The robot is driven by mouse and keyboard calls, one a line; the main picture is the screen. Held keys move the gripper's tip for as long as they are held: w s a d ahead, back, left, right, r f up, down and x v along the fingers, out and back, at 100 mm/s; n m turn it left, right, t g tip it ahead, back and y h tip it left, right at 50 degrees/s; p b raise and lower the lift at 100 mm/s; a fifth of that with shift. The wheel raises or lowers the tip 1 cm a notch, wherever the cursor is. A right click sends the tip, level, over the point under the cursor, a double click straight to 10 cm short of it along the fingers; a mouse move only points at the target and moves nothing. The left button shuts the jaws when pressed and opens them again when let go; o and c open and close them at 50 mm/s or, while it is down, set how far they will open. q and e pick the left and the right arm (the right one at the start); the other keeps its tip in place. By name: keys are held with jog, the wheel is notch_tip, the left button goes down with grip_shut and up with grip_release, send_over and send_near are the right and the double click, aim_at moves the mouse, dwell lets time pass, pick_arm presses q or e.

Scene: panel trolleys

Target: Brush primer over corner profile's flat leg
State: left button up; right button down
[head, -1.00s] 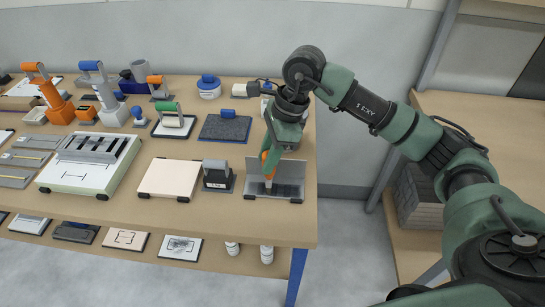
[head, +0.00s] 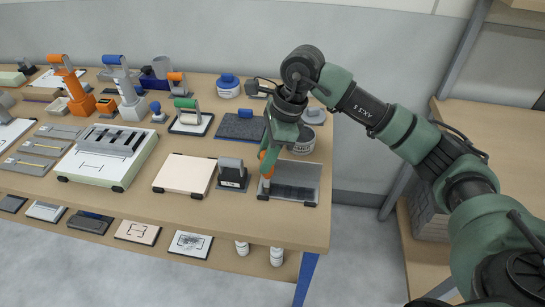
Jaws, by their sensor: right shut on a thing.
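The grey corner profile (head: 308,176) lies at the right end of the table, with an upright leg at the back and a flat leg (head: 292,193) in front. A dark, wet-looking band covers much of the flat leg. My right gripper (head: 268,153) is shut on the brush (head: 265,166), which has an orange handle. The brush points down, its tip at the left end of the flat leg; exact contact is hard to tell. My left gripper is not in view.
A grey tin (head: 303,143) stands behind the profile, partly hidden by my right arm. A dark block stand (head: 232,176) sits close to the profile's left. A cream board (head: 184,175) is further left. The table's right edge is close by.

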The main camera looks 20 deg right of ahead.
jog(key=shift+w+a, duration=0.4)
jog(key=shift+a, duration=0.25)
notch_tip(320, 180, up, 5)
jog(key=shift+p, duration=1.25)
